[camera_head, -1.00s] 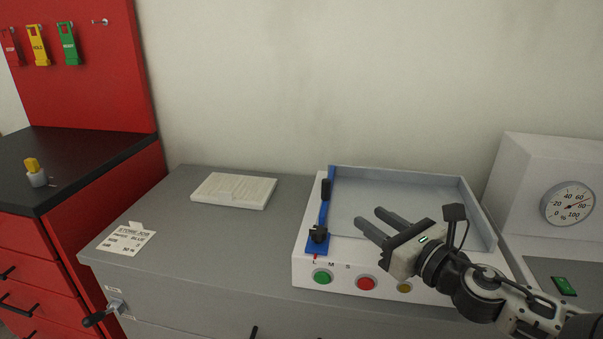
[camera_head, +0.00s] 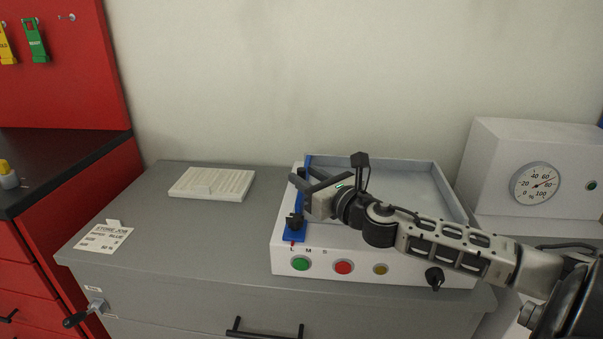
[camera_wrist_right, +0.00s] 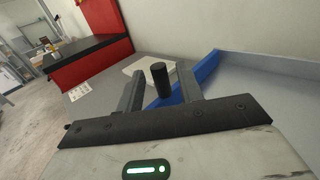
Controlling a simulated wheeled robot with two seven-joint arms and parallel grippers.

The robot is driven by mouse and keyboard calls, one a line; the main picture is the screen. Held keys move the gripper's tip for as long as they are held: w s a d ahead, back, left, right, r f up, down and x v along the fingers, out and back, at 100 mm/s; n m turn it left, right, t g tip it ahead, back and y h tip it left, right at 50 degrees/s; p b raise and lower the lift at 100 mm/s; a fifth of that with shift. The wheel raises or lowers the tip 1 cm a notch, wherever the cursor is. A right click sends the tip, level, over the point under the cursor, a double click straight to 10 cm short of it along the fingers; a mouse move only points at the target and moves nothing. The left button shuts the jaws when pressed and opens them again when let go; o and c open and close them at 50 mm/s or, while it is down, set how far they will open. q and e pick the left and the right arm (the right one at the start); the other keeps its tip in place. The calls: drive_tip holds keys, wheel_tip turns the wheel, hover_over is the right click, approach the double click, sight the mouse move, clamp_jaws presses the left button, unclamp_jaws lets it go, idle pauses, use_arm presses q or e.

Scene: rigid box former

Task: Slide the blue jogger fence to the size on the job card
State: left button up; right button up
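The blue jogger fence (camera_head: 296,235) stands at the left side of the white tray machine (camera_head: 420,272). Its red pointer is by the L of the L, M, S marks. It carries a black knob at the front and an upright black post, which shows in the right wrist view (camera_wrist_right: 160,78). My right gripper (camera_head: 302,176) is open over the fence, one finger on each side of the post, with gaps visible. The job card (camera_head: 104,236) lies at the counter's left; it reads BLUE, but its size letter is too small to read. My left gripper is out of view.
Green (camera_head: 300,263), red (camera_head: 343,267) and yellow (camera_head: 380,269) buttons line the machine's front. A white slab (camera_head: 212,184) lies at the back left of the grey counter (camera_head: 180,240). A dial box (camera_head: 500,160) stands to the right. The counter between card and machine is clear.

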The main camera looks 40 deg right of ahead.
drive_tip(key=shift+w, duration=0.8)
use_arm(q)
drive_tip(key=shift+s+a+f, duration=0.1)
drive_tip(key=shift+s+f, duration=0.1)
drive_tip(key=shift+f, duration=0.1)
use_arm(e)
drive_tip(key=shift+w, duration=0.35)
